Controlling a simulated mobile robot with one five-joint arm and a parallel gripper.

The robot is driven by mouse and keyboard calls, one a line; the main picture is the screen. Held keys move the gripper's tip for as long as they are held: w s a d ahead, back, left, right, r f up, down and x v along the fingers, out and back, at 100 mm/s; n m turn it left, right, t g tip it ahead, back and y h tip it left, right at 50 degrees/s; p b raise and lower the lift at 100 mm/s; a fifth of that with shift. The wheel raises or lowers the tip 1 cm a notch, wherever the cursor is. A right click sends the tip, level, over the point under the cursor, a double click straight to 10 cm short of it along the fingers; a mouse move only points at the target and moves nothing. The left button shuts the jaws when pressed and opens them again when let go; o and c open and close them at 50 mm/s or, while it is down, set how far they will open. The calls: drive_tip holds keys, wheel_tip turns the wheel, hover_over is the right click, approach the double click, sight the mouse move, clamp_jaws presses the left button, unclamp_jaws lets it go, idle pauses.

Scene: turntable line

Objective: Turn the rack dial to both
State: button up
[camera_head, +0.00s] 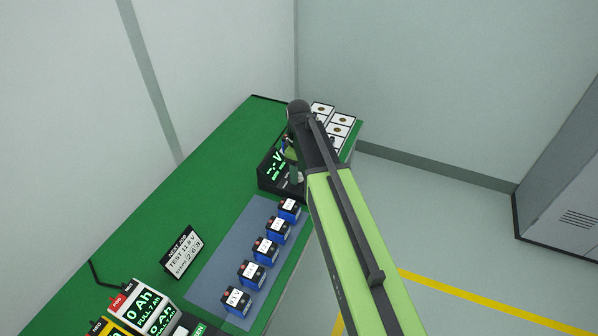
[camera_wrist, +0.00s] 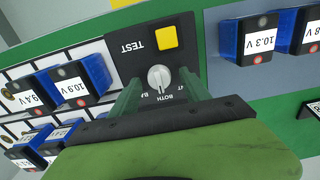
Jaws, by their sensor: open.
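The grey rack dial (camera_wrist: 158,80) sits on a black panel (camera_wrist: 125,65) in the wrist view. The label BOTH shows just below the dial, with partly hidden labels to either side; I cannot tell for sure where the dial points. My gripper (camera_wrist: 160,75) is open, its two green fingers to the left and right of the dial. Whether they touch it is unclear. In the head view the black unit with a green display (camera_head: 273,166) is partly hidden by my arm, and the dial cannot be seen there.
A yellow button (camera_wrist: 166,38) sits beside the word TEST on the panel. Blue batteries with voltage labels stand on both sides in the wrist view. In the head view several stand in a row on a grey mat (camera_head: 215,270), near a job card (camera_head: 182,252).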

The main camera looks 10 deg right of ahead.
wheel_tip(320, 180, up, 17)
drive_tip(key=p, duration=1.6)
drive_tip(key=shift+p, duration=0.3)
drive_tip(key=s+f+m+b, duration=0.3)
drive_tip(key=s+m+b, duration=0.1)
drive_tip(key=s, duration=0.3)
drive_tip(key=s+f+m+b, duration=0.3)
drive_tip(key=s+f+m, duration=0.1)
drive_tip(key=s+m, duration=0.2)
drive_tip(key=shift+s+f+m+b, duration=0.3)
drive_tip(key=shift+s+m+b, duration=0.1)
drive_tip(key=shift+s, duration=0.35)
